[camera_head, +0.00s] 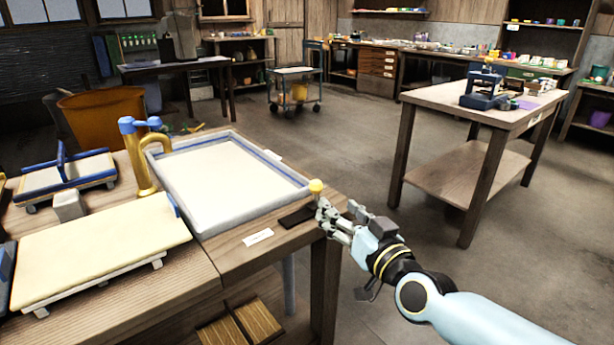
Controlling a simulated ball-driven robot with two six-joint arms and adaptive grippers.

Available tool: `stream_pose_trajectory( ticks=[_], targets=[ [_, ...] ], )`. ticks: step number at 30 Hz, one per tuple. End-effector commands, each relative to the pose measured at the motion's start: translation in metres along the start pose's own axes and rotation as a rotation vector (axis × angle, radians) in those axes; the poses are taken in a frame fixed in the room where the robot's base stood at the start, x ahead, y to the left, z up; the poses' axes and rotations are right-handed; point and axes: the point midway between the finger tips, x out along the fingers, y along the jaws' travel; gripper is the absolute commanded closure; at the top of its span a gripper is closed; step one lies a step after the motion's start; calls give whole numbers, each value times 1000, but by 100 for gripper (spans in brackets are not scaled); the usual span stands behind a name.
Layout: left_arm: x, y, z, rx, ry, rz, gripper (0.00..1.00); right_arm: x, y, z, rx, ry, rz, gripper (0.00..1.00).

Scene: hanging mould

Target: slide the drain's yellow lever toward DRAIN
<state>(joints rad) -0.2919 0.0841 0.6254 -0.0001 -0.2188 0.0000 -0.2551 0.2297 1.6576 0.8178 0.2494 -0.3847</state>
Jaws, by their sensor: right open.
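The yellow lever knob (316,186) stands at the right front corner of the table, beside a dark plate (298,216). My right gripper (322,215) is open, with its fingertips just below and to the right of the knob. I cannot tell whether a finger touches the lever; its stem is largely hidden by the fingers. The vat (203,232), a grey-rimmed basin with a pale, level content, lies behind and left of the lever. A small white label (258,237) lies on the table in front of the vat; its text is too small to read. My left gripper is not in view.
A brass tap with blue handles (143,160) rises at the vat's left side. A cream board (100,255) and a blue-handled frame (68,178) lie on the table at left. Open floor separates this table from another wooden table (440,97) at right.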

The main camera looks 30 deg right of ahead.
Motion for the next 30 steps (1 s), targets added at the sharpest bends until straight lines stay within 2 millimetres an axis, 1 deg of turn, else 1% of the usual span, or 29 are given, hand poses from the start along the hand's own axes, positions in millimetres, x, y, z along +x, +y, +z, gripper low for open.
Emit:
stream_pose_trajectory(
  ticks=[4,8,12,15,18,22,30],
  targets=[
    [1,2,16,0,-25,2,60,16,1,1,0,-1,1,47],
    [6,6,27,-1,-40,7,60,42,1,2,0,-1,1,47],
    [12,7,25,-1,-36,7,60,70,1,4,-1,-3,1,47],
    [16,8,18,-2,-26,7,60,87,1,4,0,-3,1,47],
    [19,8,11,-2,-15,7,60,98,1,4,-1,-5,1,47],
    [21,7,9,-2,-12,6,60,106,1,3,-2,-6,1,47],
    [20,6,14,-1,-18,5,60,106,1,3,-2,-6,1,47]
  ],
)
